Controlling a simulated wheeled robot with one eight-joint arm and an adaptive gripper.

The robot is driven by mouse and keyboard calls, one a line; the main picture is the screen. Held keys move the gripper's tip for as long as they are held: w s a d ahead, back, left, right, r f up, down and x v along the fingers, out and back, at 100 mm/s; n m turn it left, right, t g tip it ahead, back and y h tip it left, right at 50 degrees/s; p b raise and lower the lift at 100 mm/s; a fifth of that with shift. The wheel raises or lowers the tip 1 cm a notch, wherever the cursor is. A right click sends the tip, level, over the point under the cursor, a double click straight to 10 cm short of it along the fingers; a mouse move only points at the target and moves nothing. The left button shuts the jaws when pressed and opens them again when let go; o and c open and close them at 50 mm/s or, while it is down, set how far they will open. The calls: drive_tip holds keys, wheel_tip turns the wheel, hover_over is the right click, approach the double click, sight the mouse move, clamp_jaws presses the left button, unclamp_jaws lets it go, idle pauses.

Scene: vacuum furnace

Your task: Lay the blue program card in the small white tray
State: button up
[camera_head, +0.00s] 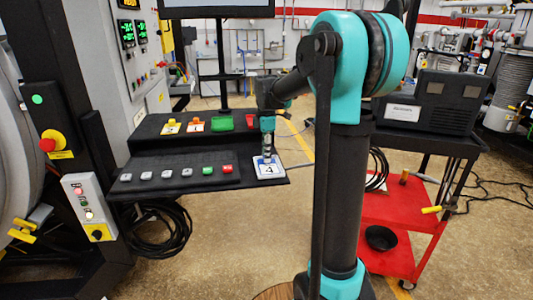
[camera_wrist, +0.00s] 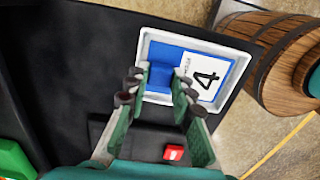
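The blue program card (camera_wrist: 206,81) has a white label with a black 4 and a raised blue grip block. It lies within the rim of the small white tray (camera_wrist: 203,41), seeming flat. In the head view the card (camera_head: 268,168) is in the tray at the right end of the lower black shelf. My gripper (camera_wrist: 160,76) points down over it, its two fingertips on either side of the blue block and seemingly touching it. The fingertips partly hide the block, and my gripper also shows in the head view (camera_head: 267,155).
The black console shelf (camera_head: 200,158) carries a row of buttons. Yellow (camera_head: 171,127), orange (camera_head: 196,125) and green (camera_head: 222,123) pieces stand on its upper ledge. A wooden barrel (camera_wrist: 275,58) is beside the tray in the wrist view. A red cart (camera_head: 395,215) stands at the right.

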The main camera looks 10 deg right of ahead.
drive_tip(key=o, duration=0.4)
wheel_tip(320, 180, up, 12)
drive_tip(key=shift+r, duration=0.15)
idle(0.4)
